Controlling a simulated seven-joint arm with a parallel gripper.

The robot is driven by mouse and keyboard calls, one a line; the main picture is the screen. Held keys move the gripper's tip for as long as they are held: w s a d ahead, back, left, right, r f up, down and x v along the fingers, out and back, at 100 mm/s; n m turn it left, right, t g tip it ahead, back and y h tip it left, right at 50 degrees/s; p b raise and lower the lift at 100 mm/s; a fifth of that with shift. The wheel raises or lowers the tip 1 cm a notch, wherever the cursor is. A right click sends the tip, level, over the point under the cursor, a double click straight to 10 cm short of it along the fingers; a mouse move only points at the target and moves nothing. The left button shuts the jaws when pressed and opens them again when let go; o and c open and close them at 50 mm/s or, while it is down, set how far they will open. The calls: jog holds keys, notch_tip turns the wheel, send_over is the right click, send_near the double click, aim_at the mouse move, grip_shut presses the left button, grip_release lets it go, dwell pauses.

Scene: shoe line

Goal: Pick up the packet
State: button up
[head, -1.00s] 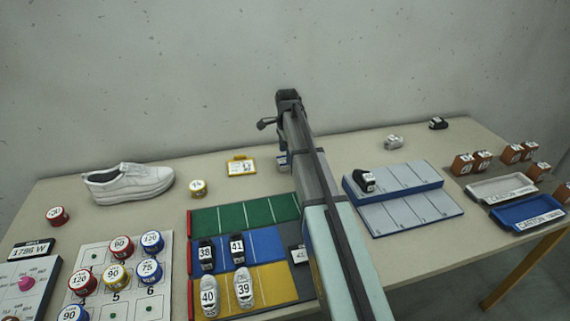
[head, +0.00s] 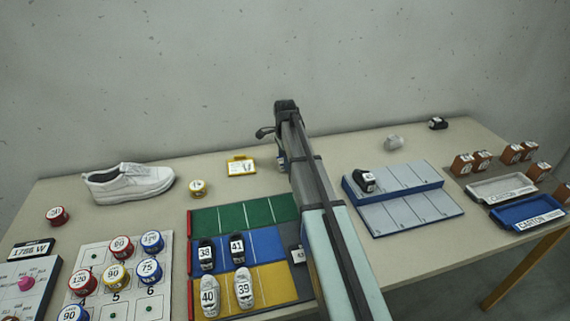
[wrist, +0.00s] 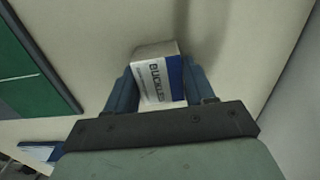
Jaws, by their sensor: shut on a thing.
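The packet (wrist: 158,78) is a small white and blue box marked BUCKLES in the wrist view. My gripper (wrist: 160,88) is shut on it, with one blue finger on each side. The tabletop shows behind the packet; whether the packet touches it or is just above it, I cannot tell. In the head view, my arm hides most of the gripper and the packet, near the back of the table right of a yellow-framed card.
A white shoe (head: 130,183) and a yellow-framed card (head: 241,167) stand at the back left. A green, blue and yellow board (head: 245,213) lies nearer. A grey-blue rack (head: 412,212) is right of my arm, with trays (head: 527,214) further right.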

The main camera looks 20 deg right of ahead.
jog(key=shift+c, duration=1.3)
jog(key=shift+r, duration=0.1)
